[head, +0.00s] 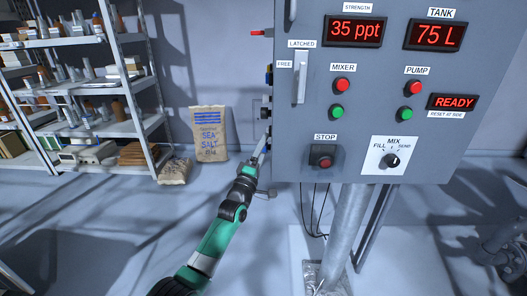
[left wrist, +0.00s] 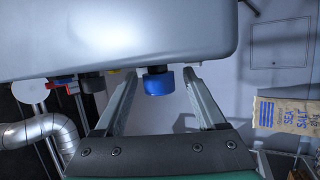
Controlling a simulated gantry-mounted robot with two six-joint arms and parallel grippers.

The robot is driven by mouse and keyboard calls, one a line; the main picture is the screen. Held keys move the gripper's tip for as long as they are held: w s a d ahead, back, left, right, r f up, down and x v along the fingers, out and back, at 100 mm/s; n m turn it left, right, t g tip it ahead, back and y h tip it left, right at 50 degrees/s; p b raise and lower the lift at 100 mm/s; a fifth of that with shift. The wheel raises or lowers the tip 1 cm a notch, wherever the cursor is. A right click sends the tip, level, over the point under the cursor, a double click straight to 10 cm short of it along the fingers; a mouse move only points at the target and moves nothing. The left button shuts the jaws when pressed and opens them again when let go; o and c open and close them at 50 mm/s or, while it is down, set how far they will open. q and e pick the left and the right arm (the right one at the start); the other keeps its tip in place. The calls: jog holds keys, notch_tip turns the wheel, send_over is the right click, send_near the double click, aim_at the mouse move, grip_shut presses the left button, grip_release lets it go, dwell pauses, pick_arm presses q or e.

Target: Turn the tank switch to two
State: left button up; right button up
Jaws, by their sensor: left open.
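A grey control panel (head: 330,110) fills the upper right of the head view. Its TANK label (head: 441,13) is above a red 75 L readout (head: 438,37). No switch marked as the tank switch can be read. My left gripper (head: 263,150) is at the panel's lower left side edge. In the left wrist view my left gripper (left wrist: 160,76) is open, with a finger on each side of a blue knob (left wrist: 158,82) on a dark stem on the grey housing (left wrist: 120,35). The fingers look apart from the knob. My right gripper is not in view.
The panel front has a MIX knob (head: 392,160), a STOP button (head: 322,156) and a latch handle (head: 300,78). Other fittings line its left side. A shelf rack (head: 130,125) and a sea salt sack (head: 210,134) stand behind. A metal pipe (left wrist: 45,128) shows at left in the wrist view.

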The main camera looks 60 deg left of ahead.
pick_arm(q)
grip_shut()
dwell(0.3)
jog(key=shift+a, duration=0.1)
jog(key=shift+t, duration=0.5)
jog(key=shift+m+t, duration=0.9)
grip_release()
